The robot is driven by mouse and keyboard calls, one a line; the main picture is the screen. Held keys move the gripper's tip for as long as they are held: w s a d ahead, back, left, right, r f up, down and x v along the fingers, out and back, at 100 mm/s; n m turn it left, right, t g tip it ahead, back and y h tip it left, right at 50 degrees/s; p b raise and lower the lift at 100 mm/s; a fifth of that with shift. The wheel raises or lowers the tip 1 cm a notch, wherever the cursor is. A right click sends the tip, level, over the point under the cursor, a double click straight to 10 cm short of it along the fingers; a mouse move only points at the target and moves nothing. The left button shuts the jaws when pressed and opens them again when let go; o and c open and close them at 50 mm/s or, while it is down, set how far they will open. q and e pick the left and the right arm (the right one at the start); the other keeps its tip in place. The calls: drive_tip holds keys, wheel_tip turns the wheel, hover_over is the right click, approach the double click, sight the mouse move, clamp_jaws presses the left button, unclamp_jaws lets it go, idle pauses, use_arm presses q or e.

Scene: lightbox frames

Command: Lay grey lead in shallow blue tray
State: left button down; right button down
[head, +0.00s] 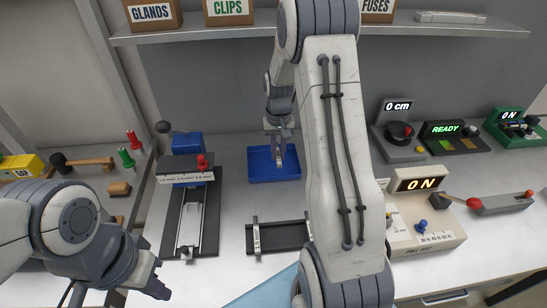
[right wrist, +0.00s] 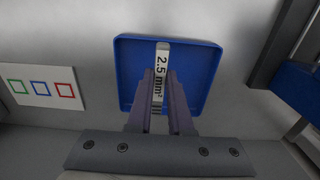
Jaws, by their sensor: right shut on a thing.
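The shallow blue tray (head: 259,172) lies on the bench just left of my right arm. It also fills the middle of the right wrist view (right wrist: 203,68). My right gripper (head: 279,142) is over the tray, pointing down, with its fingers shut on the grey lead (right wrist: 160,73). The lead's pale label reads 2.5 mm² and lies lengthwise between the fingers, over the tray. I cannot tell whether it touches the tray floor. My left gripper (head: 157,274) is empty at the lower left, its fingers apart.
A stripping rig with a slide (head: 188,215) stands left of the tray. A dark rack (head: 280,236) lies in front of it. A pull tester (head: 427,228) and readout boxes stand on the right. A shelf (head: 240,31) with labelled boxes runs above. A card with coloured squares (right wrist: 41,88) lies beside the tray.

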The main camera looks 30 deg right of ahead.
sight(273, 166)
drive_tip(key=w+f, duration=0.2)
drive_tip(key=w, duration=0.1)
drive_tip(key=shift+d, duration=0.1)
drive_tip(key=shift+f+p, duration=0.65)
drive_tip(key=shift+f, duration=1.3)
drive_tip(key=shift+f, duration=0.1)
drive_tip(key=c, duration=0.8)
unclamp_jaws()
drive_tip(key=shift+c, duration=0.2)
